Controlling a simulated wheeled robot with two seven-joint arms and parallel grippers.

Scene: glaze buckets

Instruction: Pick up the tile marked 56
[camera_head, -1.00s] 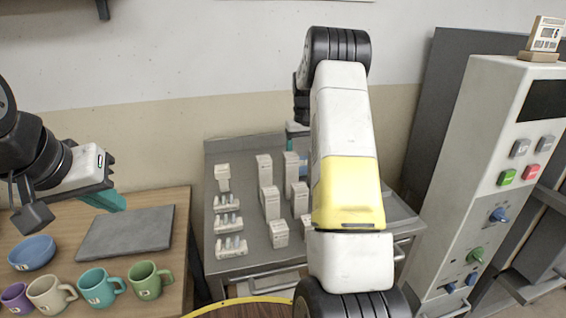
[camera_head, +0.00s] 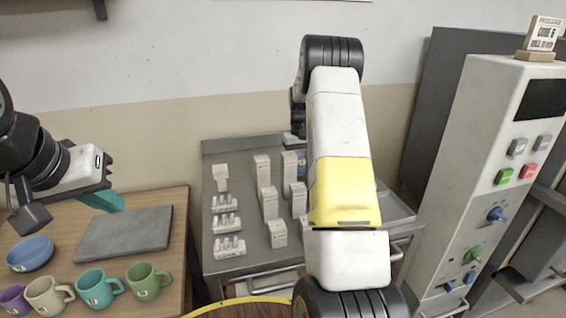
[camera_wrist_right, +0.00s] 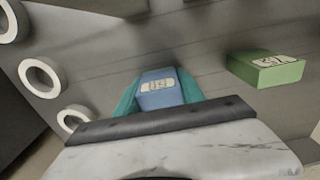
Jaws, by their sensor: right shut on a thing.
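In the right wrist view, a blue tile (camera_wrist_right: 161,88) with a pale label sits between the teal fingers of my right gripper (camera_wrist_right: 158,95), which is shut on it. The label is small and its digits are hard to read for certain. In the head view the right gripper is largely hidden by my own arm, and a bit of blue (camera_head: 302,160) shows beside the arm at the metal cart. My left gripper (camera_head: 103,200) has teal fingers and hangs above the wooden table at the left; its opening cannot be made out.
A green block (camera_wrist_right: 266,69) with a label and several white rings (camera_wrist_right: 41,77) show near the right gripper. White blocks (camera_head: 268,202) stand on the metal cart (camera_head: 213,267). Mugs (camera_head: 97,290), a blue bowl (camera_head: 30,254) and a grey slab (camera_head: 125,233) occupy the wooden table. A control cabinet (camera_head: 485,150) stands right.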

